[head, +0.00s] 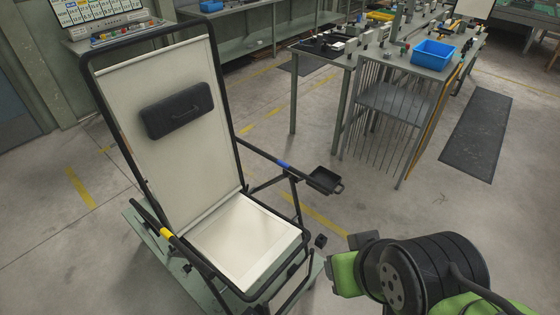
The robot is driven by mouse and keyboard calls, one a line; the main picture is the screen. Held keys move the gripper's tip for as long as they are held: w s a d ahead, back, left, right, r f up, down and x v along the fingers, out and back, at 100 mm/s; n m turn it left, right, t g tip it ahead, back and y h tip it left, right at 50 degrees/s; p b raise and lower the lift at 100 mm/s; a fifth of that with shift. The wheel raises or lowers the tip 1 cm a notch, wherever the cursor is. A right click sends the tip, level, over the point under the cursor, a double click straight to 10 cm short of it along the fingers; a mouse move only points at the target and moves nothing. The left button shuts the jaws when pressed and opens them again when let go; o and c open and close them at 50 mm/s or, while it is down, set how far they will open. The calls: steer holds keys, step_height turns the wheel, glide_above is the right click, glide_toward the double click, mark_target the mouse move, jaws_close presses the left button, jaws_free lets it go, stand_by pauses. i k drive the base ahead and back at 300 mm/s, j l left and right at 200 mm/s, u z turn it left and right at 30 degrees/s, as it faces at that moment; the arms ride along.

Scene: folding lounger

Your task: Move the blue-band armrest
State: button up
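The lounger has a cream backrest (155,85) in a black frame, tilted back, and a cream seat (248,238). The blue-band armrest (262,156) is a thin black bar on the lounger's right side, running from the backrest frame forward and slightly down. Its blue band (284,166) sits near the front end, close to a small black tray (324,181). The yellow-band armrest (150,217) is on the left side, with a yellow band (166,233). My green and black arm fills the lower right, apart from the armrest; I cannot make out my gripper.
A black headrest cushion (177,110) is on the backrest. The lounger stands on a green platform (150,238). A workbench (430,70) with a blue bin (434,54) stands behind at the right. Open concrete floor lies between bench and lounger.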

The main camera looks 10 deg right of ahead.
mark_target(317, 184)
steer(key=i+l+u, duration=0.2)
steer(key=u, duration=0.25)
steer(key=i+l+u, duration=0.1)
steer(key=l+u, duration=0.3)
steer(key=i+l+u, duration=0.1)
steer(key=l+u, duration=0.15)
steer(key=u, duration=0.2)
steer(key=l+u, duration=0.45)
steer(key=i+j, duration=0.05)
steer(key=j, duration=0.05)
